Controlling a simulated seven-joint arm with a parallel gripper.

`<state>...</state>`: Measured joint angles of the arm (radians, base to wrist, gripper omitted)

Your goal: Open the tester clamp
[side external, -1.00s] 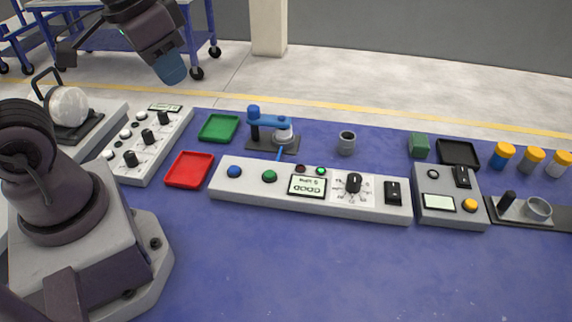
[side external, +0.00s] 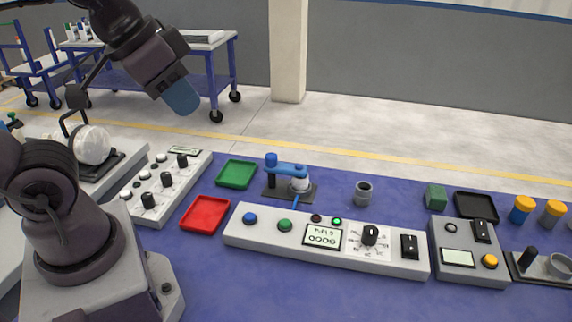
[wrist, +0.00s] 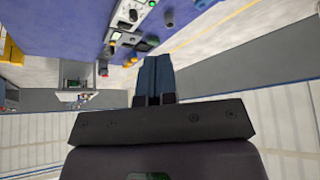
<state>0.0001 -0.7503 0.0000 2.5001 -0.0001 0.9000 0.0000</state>
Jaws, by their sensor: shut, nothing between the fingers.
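The tester clamp (side external: 290,170) is in the side external view, behind the long tester panel. Its blue arm lies level from a blue-topped post on the left to a pale grey round piece (side external: 301,184) on a dark base (side external: 312,193). The arm's end is over that piece; whether they touch I cannot tell. A blue lever (side external: 296,201) points toward the panel. My gripper (side external: 181,98) is high above the bench, up and left of the clamp, apart from everything. Its blue fingers are shut and empty, also in the wrist view (wrist: 153,78).
A green tray (side external: 237,174) and red tray (side external: 205,214) lie left of the clamp. A grey pipe piece (side external: 363,193) stands to its right. The front of the bench is clear.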

